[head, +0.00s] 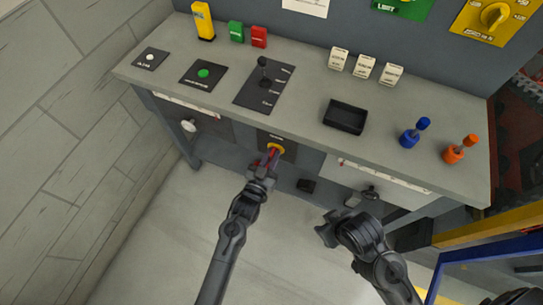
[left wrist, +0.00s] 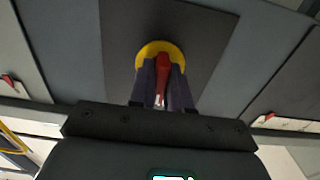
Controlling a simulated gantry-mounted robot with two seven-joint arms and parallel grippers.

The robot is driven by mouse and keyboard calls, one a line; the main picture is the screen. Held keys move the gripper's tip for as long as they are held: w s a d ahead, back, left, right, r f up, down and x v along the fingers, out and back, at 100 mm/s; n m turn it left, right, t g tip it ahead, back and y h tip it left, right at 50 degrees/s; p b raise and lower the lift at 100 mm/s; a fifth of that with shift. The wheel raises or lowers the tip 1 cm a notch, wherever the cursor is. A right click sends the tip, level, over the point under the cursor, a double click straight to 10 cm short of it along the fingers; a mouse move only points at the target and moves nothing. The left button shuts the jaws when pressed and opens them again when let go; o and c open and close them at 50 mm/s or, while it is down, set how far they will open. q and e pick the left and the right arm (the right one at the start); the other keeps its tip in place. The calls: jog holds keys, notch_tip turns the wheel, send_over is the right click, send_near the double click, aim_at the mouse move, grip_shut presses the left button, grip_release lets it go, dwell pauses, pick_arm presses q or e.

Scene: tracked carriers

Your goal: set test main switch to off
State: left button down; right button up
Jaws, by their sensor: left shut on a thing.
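The main switch has a red handle (head: 272,157) in a yellow round base (head: 277,148) on a dark plate (head: 289,147) on the bench's front. My left gripper (head: 268,162) is at the switch, its fingers on either side of the red handle. In the left wrist view the handle (left wrist: 162,66) stands between the two fingers (left wrist: 162,85), with the yellow ring (left wrist: 147,50) behind it. The fingers are shut on the handle and hide part of it. Any label on the plate cannot be read. My right gripper (head: 326,230) is apart from the bench front, low at the right; its fingers are not clear.
The bench top (head: 300,110) carries a lever panel (head: 264,83), a black tray (head: 344,116), a blue valve (head: 414,133) and an orange valve (head: 460,149). Drawers flank the switch plate. The floor in front is clear.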

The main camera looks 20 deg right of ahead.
pick_arm(q)
jog(key=c, duration=1.2)
grip_release()
jog(key=shift+o, duration=0.2)
jog(key=shift+s+a+p, duration=0.4)
jog(key=shift+s+a, duration=0.05)
jog(key=p+v, duration=0.2)
jog(key=v, duration=0.7)
jog(key=shift+s+a+p, duration=0.15)
jog(key=shift+s+p, duration=0.05)
jog(key=shift+p, duration=0.2)
